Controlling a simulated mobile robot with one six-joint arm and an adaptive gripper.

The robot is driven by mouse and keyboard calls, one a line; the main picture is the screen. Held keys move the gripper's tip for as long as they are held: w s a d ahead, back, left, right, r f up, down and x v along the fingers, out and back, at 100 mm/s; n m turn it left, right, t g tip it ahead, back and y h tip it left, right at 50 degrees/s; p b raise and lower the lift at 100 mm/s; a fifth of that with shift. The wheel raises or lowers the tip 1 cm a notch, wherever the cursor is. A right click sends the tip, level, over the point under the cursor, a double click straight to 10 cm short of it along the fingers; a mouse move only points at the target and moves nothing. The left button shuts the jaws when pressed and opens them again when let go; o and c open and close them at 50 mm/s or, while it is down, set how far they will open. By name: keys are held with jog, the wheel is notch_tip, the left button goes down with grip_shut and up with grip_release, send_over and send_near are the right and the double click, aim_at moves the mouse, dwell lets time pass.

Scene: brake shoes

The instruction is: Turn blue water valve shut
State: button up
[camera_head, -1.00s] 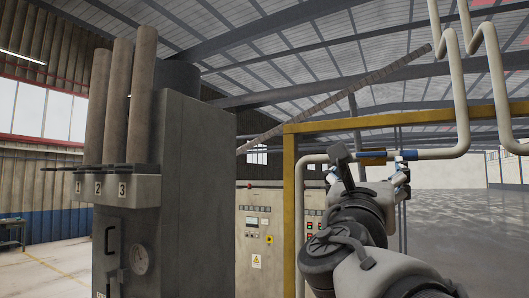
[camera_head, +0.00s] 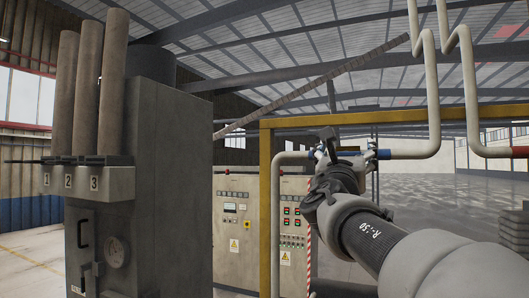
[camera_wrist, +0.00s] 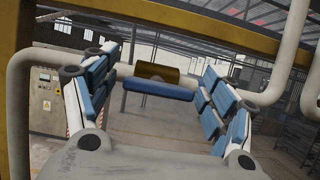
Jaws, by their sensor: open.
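The water valve shows in the wrist view as a brass-coloured body (camera_wrist: 157,73) with a flat blue handle (camera_wrist: 158,90) lying across the picture. My gripper (camera_wrist: 160,66) is open, with one blue-padded finger left of the handle and one right of it. The handle lies between the fingers toward their tips; I see no clear contact. In the head view my gripper (camera_head: 345,153) is at the pipe by its blue band (camera_head: 384,154), and my gripper and wrist hide most of the valve.
A yellow frame (camera_head: 265,200) stands close around the pipe. White pipes (camera_head: 430,90) rise to the right, one with a red band (camera_head: 520,152). A control cabinet (camera_head: 232,225) stands behind, and a large grey machine (camera_head: 165,180) is at left. Open floor lies beyond at right.

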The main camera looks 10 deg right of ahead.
jog(key=shift+c, duration=0.2)
jog(key=c, duration=1)
jog(key=shift+c, duration=0.2)
jog(key=shift+m, duration=0.5)
jog(key=m+g+h, duration=0.1)
jog(key=m, duration=0.1)
jog(key=m+g+h+b, duration=0.1)
jog(key=m, duration=0.1)
jog(key=shift+f, duration=0.1)
jog(key=m+g, duration=0.1)
jog(key=m, duration=0.2)
jog(key=m+g+h, duration=0.1)
jog(key=m+g, duration=0.1)
jog(key=m, duration=0.2)
jog(key=shift+d+m+h, duration=0.1)
jog(key=shift+m+h, duration=0.2)
jog(key=m+g, duration=0.1)
jog(key=m, duration=0.2)
jog(key=m+g+p, duration=0.1)
jog(key=m, duration=0.2)
jog(key=shift+g, duration=0.3)
jog(key=shift+s+d+f+m+g+y+p, duration=0.1)
jog(key=shift+m+g+y+p, duration=0.35)
jog(key=shift+m, duration=0.5)
jog(key=shift+f+m+g+y+p, duration=0.2)
jog(key=shift+m+p, duration=0.3)
jog(key=shift+m, duration=0.45)
jog(key=shift+r, duration=0.15)
